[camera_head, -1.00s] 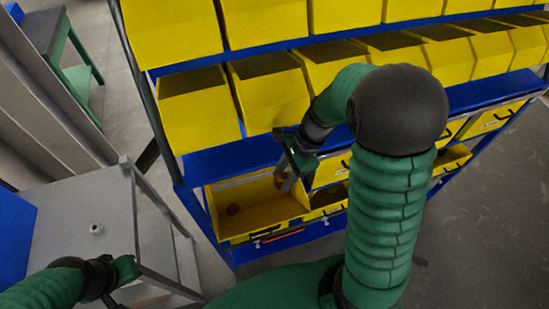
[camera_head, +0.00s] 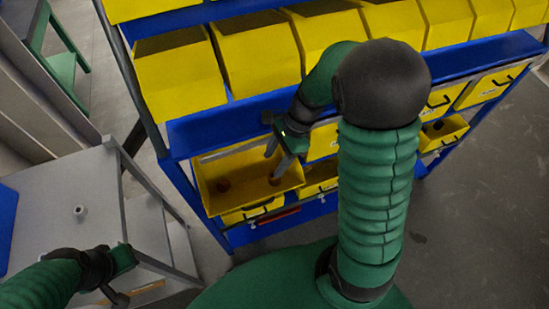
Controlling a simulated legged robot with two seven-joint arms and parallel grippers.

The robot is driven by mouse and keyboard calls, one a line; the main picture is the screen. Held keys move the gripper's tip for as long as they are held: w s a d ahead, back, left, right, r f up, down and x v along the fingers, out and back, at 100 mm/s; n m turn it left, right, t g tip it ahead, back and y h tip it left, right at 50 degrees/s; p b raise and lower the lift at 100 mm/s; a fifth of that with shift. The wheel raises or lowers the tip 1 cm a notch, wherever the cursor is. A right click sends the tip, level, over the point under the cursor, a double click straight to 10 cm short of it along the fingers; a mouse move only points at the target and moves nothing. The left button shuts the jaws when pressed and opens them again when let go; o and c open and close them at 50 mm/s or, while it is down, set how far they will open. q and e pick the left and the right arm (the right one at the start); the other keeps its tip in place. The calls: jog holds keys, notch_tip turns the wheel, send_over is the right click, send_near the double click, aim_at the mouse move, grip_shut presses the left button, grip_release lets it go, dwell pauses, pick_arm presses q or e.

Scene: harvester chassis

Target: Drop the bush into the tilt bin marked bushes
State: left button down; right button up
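The open yellow tilt bin (camera_head: 250,203) is low on the blue rack, left of centre. One small brown bush (camera_head: 223,187) lies inside it at the left. A second brown bush (camera_head: 274,181) shows at the right of the bin, just below my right fingertips; I cannot tell whether it rests on the bin floor. My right gripper (camera_head: 275,164) points down over the bin, its two fingers apart. My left gripper (camera_head: 122,283) is at the lower left by the grey table's edge; its fingers are unclear. No readable "bushes" mark shows on the bin.
A grey table (camera_head: 55,215) at the left holds a small pale ring-like part (camera_head: 80,210). Rows of yellow bins (camera_head: 262,55) stand on the rack (camera_head: 215,128) above. Another low yellow bin (camera_head: 444,132) stands out at the right. Grey floor at the right is clear.

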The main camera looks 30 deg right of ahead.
jog(key=shift+o, duration=0.6)
jog(key=shift+w, duration=0.1)
jog(key=shift+w+a+f, duration=0.15)
jog(key=shift+w+a, duration=0.1)
jog(key=shift+a, duration=0.1)
jog(key=shift+r, duration=0.25)
pick_arm(q)
jog(key=b+x, duration=0.2)
jog(key=x, duration=0.1)
jog(key=shift+a+f+b, duration=0.15)
jog(key=shift+a+b, duration=0.15)
jog(key=shift+b, duration=0.1)
pick_arm(e)
jog(key=w+v, duration=0.1)
jog(key=v, duration=1.5)
jog(key=shift+s+r, duration=0.2)
jog(key=shift+s, duration=0.15)
pick_arm(q)
jog(key=shift+s, duration=0.1)
pick_arm(e)
jog(key=shift+f, duration=0.1)
